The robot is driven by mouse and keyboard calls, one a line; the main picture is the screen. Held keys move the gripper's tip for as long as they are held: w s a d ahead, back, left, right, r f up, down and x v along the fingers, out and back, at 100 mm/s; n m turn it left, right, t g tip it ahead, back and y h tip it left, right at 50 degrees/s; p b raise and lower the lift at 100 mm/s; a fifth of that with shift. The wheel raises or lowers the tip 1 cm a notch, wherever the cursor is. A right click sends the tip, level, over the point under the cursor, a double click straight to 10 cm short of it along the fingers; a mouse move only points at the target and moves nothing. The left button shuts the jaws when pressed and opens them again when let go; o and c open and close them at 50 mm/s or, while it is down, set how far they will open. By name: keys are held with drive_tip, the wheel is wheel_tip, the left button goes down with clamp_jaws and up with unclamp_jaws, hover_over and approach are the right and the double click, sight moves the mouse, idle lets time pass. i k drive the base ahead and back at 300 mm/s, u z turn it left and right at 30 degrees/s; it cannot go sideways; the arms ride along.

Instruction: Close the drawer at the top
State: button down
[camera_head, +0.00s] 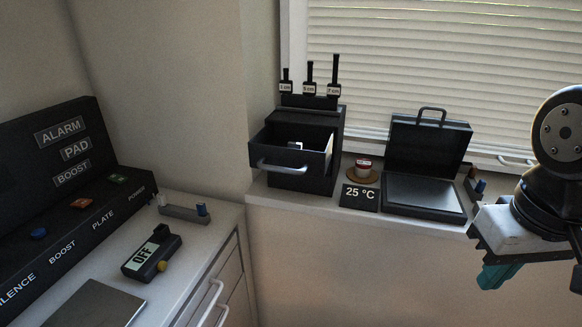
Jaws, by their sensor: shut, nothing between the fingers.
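A black drawer unit (318,118) stands on the white ledge below the blinds. Its top drawer (320,160) is pulled well out toward the viewer and to the left, with a light handle (281,167) on its front. Something small and white (295,145) shows inside the open drawer. The part of the unit below is partly hidden by the drawer. My gripper (493,276) is at the far right, with teal fingers pointing down. It is shut and empty, well apart from the drawer.
Three labelled black sliders (309,77) stand up on top of the drawer unit. A red-and-white item on a round coaster (363,170), a "25 °C" display (359,197) and an open black case (425,196) line the ledge rightward. A button panel (76,190) is left.

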sight(267, 151)
drive_tip(key=z, duration=0.8)
drive_tip(key=i, duration=0.65)
drive_tip(key=u, duration=1)
